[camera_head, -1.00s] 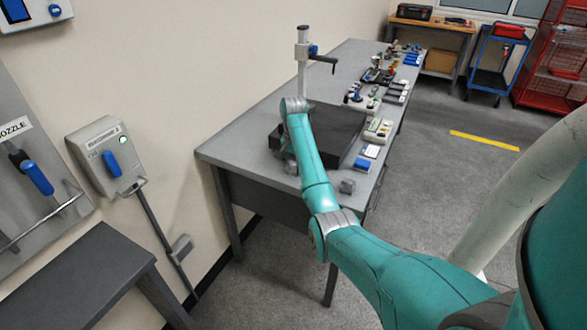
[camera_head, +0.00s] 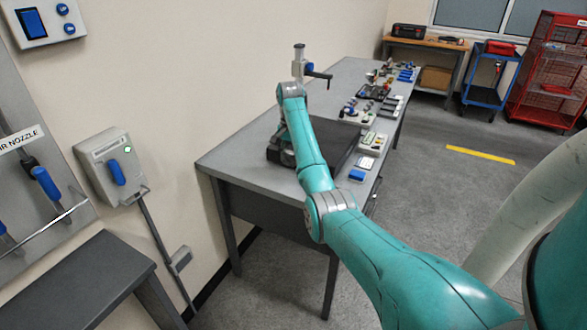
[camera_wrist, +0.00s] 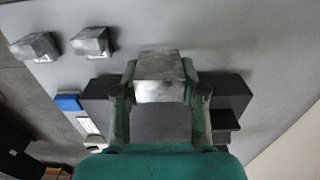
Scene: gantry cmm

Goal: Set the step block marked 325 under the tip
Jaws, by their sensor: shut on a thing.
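In the wrist view my gripper (camera_wrist: 160,88) is shut on a grey metal block (camera_wrist: 162,67), held between its two fingers. No mark on this block can be read. Two similar grey blocks (camera_wrist: 36,46) (camera_wrist: 92,41) stand on the table at the upper left, apart from my gripper; their labels are too small to read. A dark slab (camera_wrist: 232,92) lies beneath and beyond my fingers, and it also shows in the head view (camera_head: 343,138). A measuring stand with a side arm (camera_head: 318,74) rises behind it. My arm mostly hides the gripper and held block in the head view.
The grey table (camera_head: 225,160) runs along the wall. Small parts and trays (camera_head: 375,100) crowd its right side, with a blue item (camera_head: 357,175) near the slab. The table's near left corner is clear. A wall box (camera_head: 112,165) hangs at left.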

